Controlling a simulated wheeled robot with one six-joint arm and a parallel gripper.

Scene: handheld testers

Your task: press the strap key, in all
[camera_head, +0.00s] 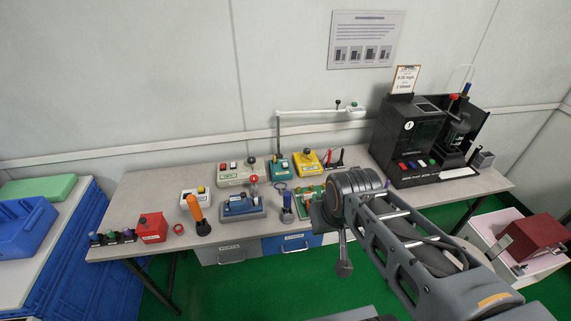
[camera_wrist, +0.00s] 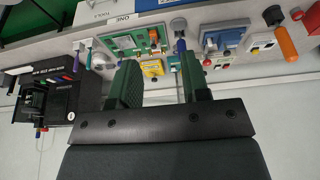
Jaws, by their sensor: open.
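No label reading "strap" is legible, so I cannot tell which key is the strap key. Candidate testers with buttons stand on the grey bench (camera_head: 140,190): a beige box (camera_head: 232,177) with a red ball knob, a teal box (camera_head: 279,172), a yellow box (camera_head: 306,168), a white box (camera_head: 188,200) and a blue device (camera_head: 240,210). The yellow box also shows in the wrist view (camera_wrist: 152,68), beyond my fingers. My gripper (camera_wrist: 158,82) is open, with nothing between its green fingers. In the head view my wrist hides most of it and part of the bench.
A black machine (camera_head: 405,140) with coloured buttons stands at the bench's right. A white lamp arm (camera_head: 310,111) rises behind the testers. A red box (camera_head: 151,227), an orange-handled tool (camera_head: 195,211) and a blue-handled tool (camera_head: 287,208) stand near the front. The left rear of the bench is clear.

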